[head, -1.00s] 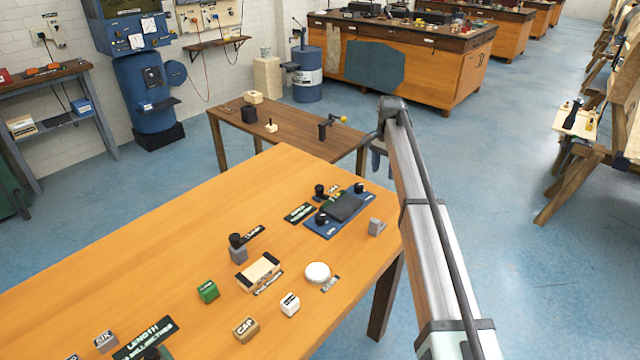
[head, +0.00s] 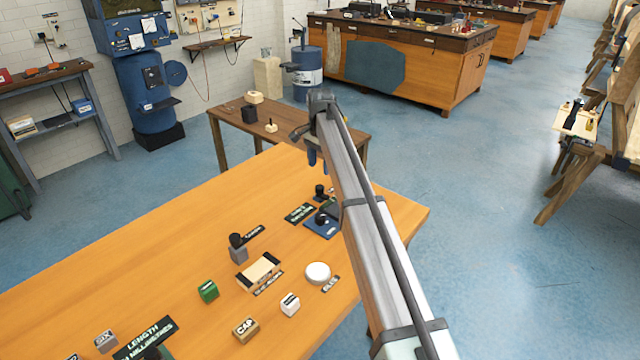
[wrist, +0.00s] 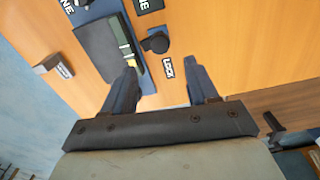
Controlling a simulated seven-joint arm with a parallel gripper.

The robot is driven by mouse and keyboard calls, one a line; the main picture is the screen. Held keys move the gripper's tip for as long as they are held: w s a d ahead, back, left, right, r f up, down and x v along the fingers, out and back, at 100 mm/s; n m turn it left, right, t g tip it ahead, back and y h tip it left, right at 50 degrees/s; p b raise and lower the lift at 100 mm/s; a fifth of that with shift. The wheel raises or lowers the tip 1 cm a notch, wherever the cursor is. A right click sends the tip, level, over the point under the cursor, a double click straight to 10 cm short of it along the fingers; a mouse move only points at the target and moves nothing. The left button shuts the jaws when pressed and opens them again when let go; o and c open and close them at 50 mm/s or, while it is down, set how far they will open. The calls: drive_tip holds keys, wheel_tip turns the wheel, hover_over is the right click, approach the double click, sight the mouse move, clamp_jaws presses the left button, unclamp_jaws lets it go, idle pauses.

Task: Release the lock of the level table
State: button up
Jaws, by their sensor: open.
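The level table is a blue base with a dark plate. In the head view its base (head: 318,231) is partly hidden behind my arm. In the wrist view its dark plate (wrist: 103,50) is at the upper left. A round black knob (wrist: 157,43) sits at its edge beside a small LOCK label (wrist: 168,68). My gripper (wrist: 160,82) is open and empty, its blue fingers apart below the label in the picture. In the head view my gripper (head: 315,157) hangs near the bench's far edge. Whether its fingers touch anything cannot be told.
A grey labelled block (wrist: 53,65) stands beside the level table. A white round button (head: 318,273), a wooden block (head: 259,271) and a grey block with a black knob (head: 238,249) are nearby. The bench (head: 150,280) has clear wood to the left. A brown table (head: 225,125) stands behind.

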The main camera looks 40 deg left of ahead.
sight(320, 186)
wheel_tip(320, 186, down, 8)
idle(0.4)
drive_tip(key=shift+c, duration=0.4)
drive_tip(key=c, duration=1)
